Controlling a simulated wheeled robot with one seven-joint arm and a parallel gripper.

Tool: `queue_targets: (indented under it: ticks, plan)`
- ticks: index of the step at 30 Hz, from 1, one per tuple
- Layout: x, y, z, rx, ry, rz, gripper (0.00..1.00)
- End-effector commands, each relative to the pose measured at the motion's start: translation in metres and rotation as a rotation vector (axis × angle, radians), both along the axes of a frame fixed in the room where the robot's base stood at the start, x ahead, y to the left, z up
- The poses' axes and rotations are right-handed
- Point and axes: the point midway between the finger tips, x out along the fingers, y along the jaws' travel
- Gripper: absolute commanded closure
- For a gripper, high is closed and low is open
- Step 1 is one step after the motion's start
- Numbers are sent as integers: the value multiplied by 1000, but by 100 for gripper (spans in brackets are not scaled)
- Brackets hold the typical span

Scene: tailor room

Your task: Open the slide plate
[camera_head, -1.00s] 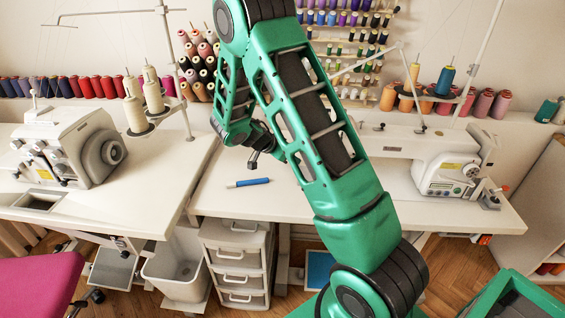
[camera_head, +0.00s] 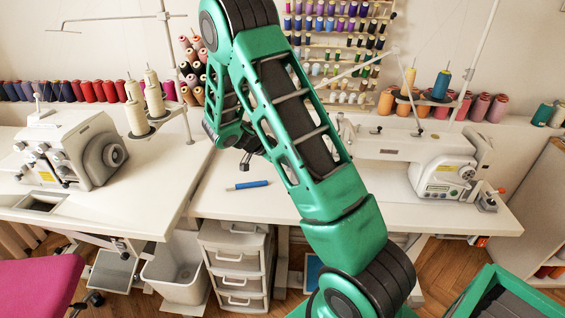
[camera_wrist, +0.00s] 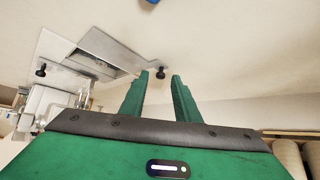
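The slide plate seems to be the flat silver metal plate (camera_wrist: 112,50) set in the white table top, in the upper left of the wrist view. A dark rectangular opening shows beside it. One black knob (camera_wrist: 161,73) appears between my fingertips in the picture; another black knob (camera_wrist: 41,71) is farther left. My gripper (camera_wrist: 160,76) is open, with a clear gap between its two green fingers. I cannot tell whether the fingers touch the knob or are short of it. In the head view my arm hides the plate and most of the gripper.
A white sewing machine (camera_head: 440,165) stands on the right of the table (camera_head: 235,205), another (camera_head: 75,150) on the left table. A blue pen-like tool (camera_head: 247,184) lies left of my arm. Thread spools line the wall. Drawers (camera_head: 238,262) and a bin (camera_head: 176,270) stand below.

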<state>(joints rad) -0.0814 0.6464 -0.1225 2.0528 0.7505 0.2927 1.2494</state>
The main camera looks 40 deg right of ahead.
Motion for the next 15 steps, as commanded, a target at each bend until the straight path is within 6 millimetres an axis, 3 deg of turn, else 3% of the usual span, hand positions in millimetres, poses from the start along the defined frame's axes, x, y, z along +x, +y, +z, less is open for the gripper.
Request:
queue_targets:
  ticks: [15]
  plan:
    - [1,59,58,0,-4,3,71]
